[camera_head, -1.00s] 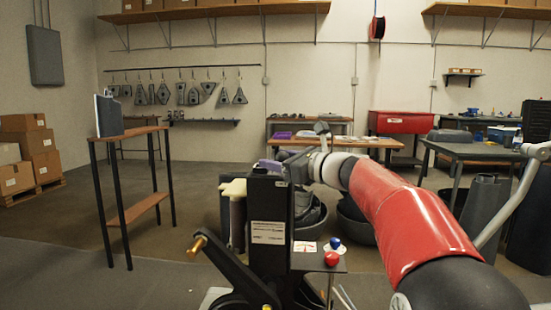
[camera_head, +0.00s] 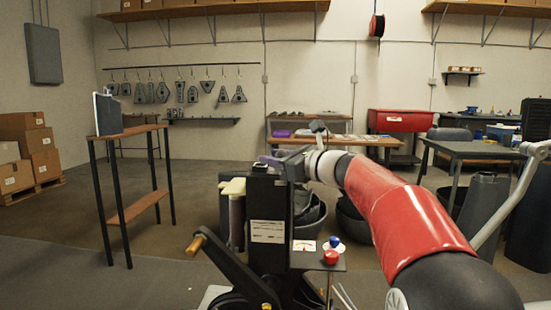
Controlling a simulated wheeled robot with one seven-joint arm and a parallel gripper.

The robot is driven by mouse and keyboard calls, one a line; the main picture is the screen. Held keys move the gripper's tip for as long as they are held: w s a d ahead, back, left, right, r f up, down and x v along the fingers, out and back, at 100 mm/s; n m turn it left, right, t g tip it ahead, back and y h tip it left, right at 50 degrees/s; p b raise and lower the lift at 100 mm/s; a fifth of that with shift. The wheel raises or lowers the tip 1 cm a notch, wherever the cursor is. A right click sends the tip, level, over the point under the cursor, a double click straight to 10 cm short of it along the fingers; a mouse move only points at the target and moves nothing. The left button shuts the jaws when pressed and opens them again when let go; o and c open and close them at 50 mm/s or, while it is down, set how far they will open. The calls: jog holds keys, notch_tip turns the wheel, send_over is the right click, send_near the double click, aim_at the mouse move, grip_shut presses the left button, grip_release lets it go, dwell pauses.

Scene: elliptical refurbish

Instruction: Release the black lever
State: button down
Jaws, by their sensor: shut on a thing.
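A black upright post (camera_head: 268,215) with a white label stands in the middle of the machine in front of me. My gripper (camera_head: 277,160) is at the top of this post, reaching in from the right. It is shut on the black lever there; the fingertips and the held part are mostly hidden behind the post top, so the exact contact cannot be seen. A slanted black bar (camera_head: 236,269) with a copper-coloured grip at its upper end sticks out low on the left of the post, apart from my gripper.
A small plate with a red knob (camera_head: 330,257) and a blue knob (camera_head: 335,242) sits right of the post. Dark round bins (camera_head: 355,222) stand behind. A narrow wooden table (camera_head: 132,133) is at left, a grey workbench (camera_head: 470,150) at right.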

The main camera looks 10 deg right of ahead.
jog(key=shift+r+p, duration=1.05)
jog(key=shift+r, duration=0.4)
jog(key=c, duration=1)
grip_release()
jog(key=shift+c, duration=0.2)
jog(key=shift+f, duration=0.1)
jog(key=shift+s+d, duration=0.3)
jog(key=shift+s, duration=0.05)
jog(key=b+v, duration=0.1)
jog(key=v, duration=0.6)
